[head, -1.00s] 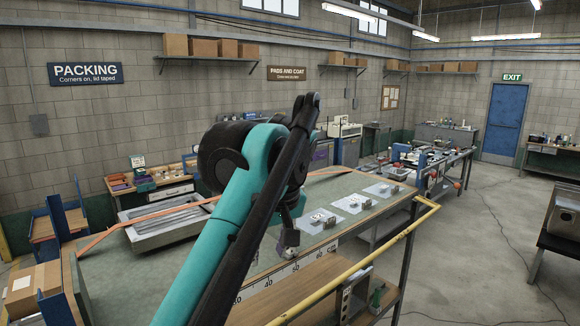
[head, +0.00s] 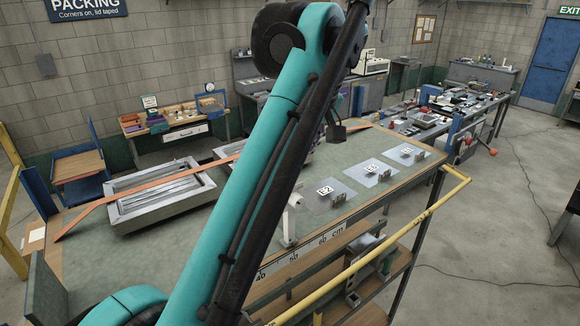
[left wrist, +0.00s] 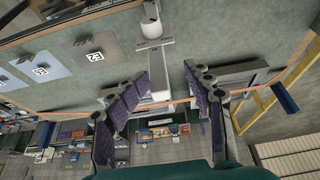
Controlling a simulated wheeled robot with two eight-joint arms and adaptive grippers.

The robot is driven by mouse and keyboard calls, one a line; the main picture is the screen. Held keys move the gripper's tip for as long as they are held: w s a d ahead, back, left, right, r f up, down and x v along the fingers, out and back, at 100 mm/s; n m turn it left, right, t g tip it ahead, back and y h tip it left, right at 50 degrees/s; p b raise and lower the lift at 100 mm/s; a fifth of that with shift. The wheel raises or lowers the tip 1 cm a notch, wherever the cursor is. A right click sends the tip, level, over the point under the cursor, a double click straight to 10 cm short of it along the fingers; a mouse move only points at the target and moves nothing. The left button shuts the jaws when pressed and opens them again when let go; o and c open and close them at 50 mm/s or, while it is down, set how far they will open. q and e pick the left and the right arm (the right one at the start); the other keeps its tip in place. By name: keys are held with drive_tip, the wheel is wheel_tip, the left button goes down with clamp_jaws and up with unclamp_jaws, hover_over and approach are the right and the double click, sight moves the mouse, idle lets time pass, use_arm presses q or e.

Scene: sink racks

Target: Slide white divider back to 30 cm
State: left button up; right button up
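The white divider (head: 289,222) stands upright at the bench's front edge, topped by a round white end. The ruler (head: 293,258) runs along that edge; the divider's foot is just beyond the 50 label, toward 60. In the left wrist view, a pale bar (left wrist: 160,80) and white cylinder (left wrist: 152,24) appear to be the divider. My left gripper (left wrist: 165,78) is open, its purple-padded fingers spread on either side of the bar; I see no grip. In the head view my left arm crosses the middle and hides part of the bench. My right gripper is not in view.
The green bench top is clear in its middle. Grey metal frames (head: 165,197) and an orange strip (head: 95,215) lie at the left. A yellow rail (head: 375,252) runs outside the front edge.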

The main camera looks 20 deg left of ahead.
use_arm(q)
drive_tip(key=w+a+f, duration=0.2)
drive_tip(key=f, duration=0.1)
drive_tip(key=w+a+f, duration=0.1)
drive_tip(key=f, duration=0.1)
drive_tip(key=shift+a+f, duration=0.2)
drive_tip(key=shift+a, duration=0.05)
drive_tip(key=shift+w+a+f, duration=0.1)
drive_tip(key=shift+a, duration=0.15)
drive_tip(key=shift+d, duration=0.1)
